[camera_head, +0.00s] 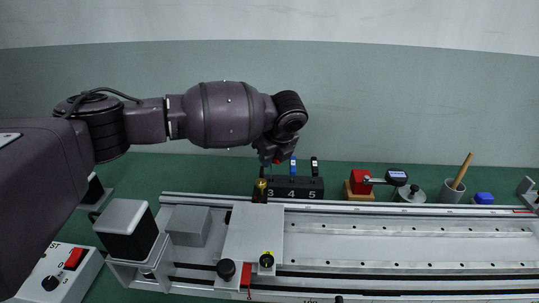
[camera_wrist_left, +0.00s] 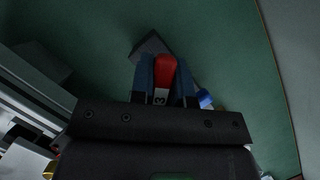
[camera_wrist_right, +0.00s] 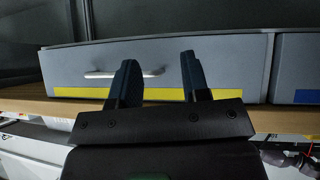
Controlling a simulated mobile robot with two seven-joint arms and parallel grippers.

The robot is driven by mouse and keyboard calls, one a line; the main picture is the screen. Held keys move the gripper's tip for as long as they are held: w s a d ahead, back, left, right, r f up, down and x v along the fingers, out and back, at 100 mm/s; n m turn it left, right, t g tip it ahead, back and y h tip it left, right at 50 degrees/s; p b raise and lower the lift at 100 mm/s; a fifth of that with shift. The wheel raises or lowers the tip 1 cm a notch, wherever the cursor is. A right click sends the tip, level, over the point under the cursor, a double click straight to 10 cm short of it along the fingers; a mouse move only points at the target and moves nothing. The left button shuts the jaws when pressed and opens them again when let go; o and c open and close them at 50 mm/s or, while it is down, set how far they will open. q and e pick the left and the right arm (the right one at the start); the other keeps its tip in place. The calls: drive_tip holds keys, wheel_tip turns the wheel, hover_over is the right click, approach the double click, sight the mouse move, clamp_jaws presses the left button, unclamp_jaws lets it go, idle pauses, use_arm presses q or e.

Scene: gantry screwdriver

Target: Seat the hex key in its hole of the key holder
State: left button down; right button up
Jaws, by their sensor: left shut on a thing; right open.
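The key holder (camera_head: 296,193) is a black block marked 3, 4, 5 behind the rail. A blue-handled key (camera_head: 293,166) and a black-handled key (camera_head: 314,166) stand upright in it. My left gripper (camera_head: 276,158) is over its "3" end. In the left wrist view, my left gripper (camera_wrist_left: 167,72) is shut on a red-handled hex key (camera_wrist_left: 165,68) labelled 3. The holder (camera_wrist_left: 150,46) shows partly behind the fingers, with the blue handle (camera_wrist_left: 204,98) beside them. The red key's tip is hidden, so I cannot tell whether it is in the hole. My right gripper (camera_wrist_right: 156,80) is open and empty.
The long silver gantry rail (camera_head: 400,230) lies in front of the holder, with a motor (camera_head: 128,230) at its left. A red block on wood (camera_head: 359,186), a dial gauge (camera_head: 397,178) and a grey cup (camera_head: 452,191) stand right. The right wrist view shows a grey drawer (camera_wrist_right: 220,65).

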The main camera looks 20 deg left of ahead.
use_arm(q)
drive_tip(key=shift+f, duration=1.45)
idle(0.3)
drive_tip(key=c, duration=1)
unclamp_jaws()
